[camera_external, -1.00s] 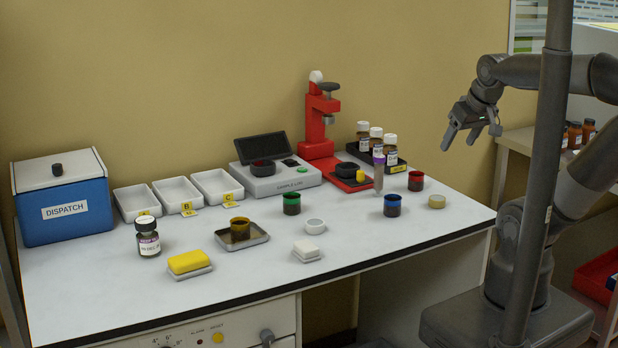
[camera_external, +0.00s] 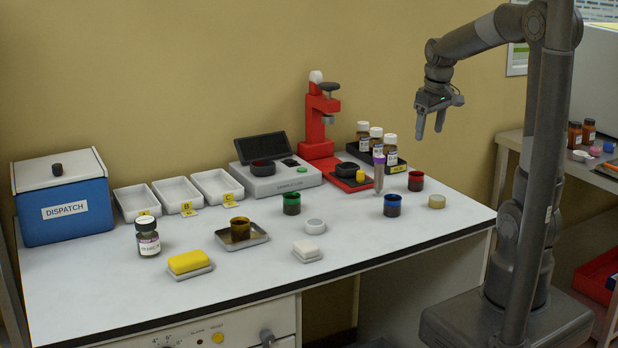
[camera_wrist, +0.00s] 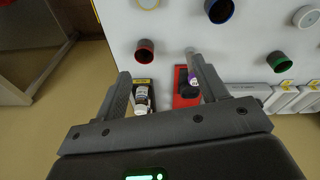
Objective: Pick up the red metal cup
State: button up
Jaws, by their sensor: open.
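The red metal cup (camera_external: 416,181) stands upright on the white bench, near its right side. In the wrist view the red cup (camera_wrist: 145,50) shows from above, beyond and between the fingertips, nearer the left finger. My gripper (camera_external: 429,134) is open and empty. It points down in the air above the red cup, clear of it. Both fingers also show in the wrist view (camera_wrist: 160,70).
A blue cup (camera_external: 392,205), a clear tube with a purple band (camera_external: 379,172) and a tray of brown bottles (camera_external: 397,167) stand close by.

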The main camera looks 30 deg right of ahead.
jog(key=n+g, duration=0.1)
jog(key=g, duration=0.1)
send_near(410, 178)
jog(key=d, duration=0.2)
jog(key=f, duration=0.3)
jog(key=w+f, duration=0.1)
jog(key=f, duration=0.1)
jog(key=shift+d+f, duration=0.1)
jog(key=shift+f, duration=0.15)
jog(key=shift+w+f, duration=0.2)
jog(key=shift+f, duration=1.1)
jog(key=shift+w+f, duration=0.15)
jog(key=shift+f, duration=1.2)
jog(key=shift+c, duration=0.6)
jog(key=c, duration=0.9)
jog(key=shift+c, duration=0.2)
jog(key=shift+r, duration=0.15)
